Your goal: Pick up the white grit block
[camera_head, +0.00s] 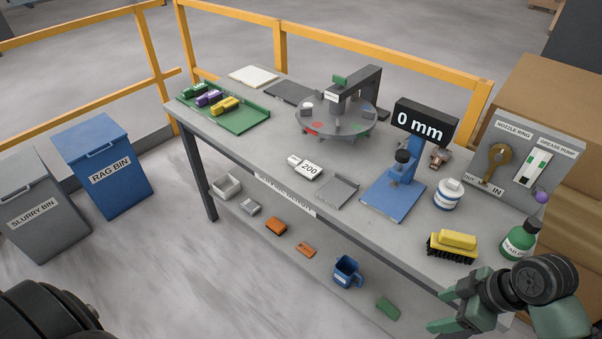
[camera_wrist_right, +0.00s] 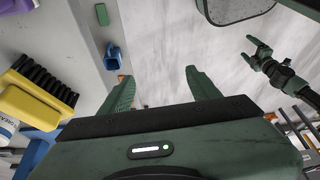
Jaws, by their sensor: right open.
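A small white block (camera_head: 294,160) lies on the grey workbench (camera_head: 240,148), left of the bench's middle, against a light piece marked "200" (camera_head: 309,169); I cannot tell whether they are one piece. My right gripper (camera_head: 438,311) is open and empty at the bench's near right corner, well away from the block. In the right wrist view its two fingers (camera_wrist_right: 158,80) stand apart with only floor between them. My left gripper (camera_wrist_right: 248,48) shows small in the right wrist view, its fingers apart and empty. The white block is not in the right wrist view.
A yellow-topped brush (camera_head: 457,241) and green bottle (camera_head: 519,240) stand near my right gripper. A blue gauge stand (camera_head: 393,193), grey tray (camera_head: 338,191) and round turntable (camera_head: 345,128) surround the block. A green tray (camera_head: 240,125) holds coloured blocks. A lower shelf holds a blue mug (camera_head: 346,271).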

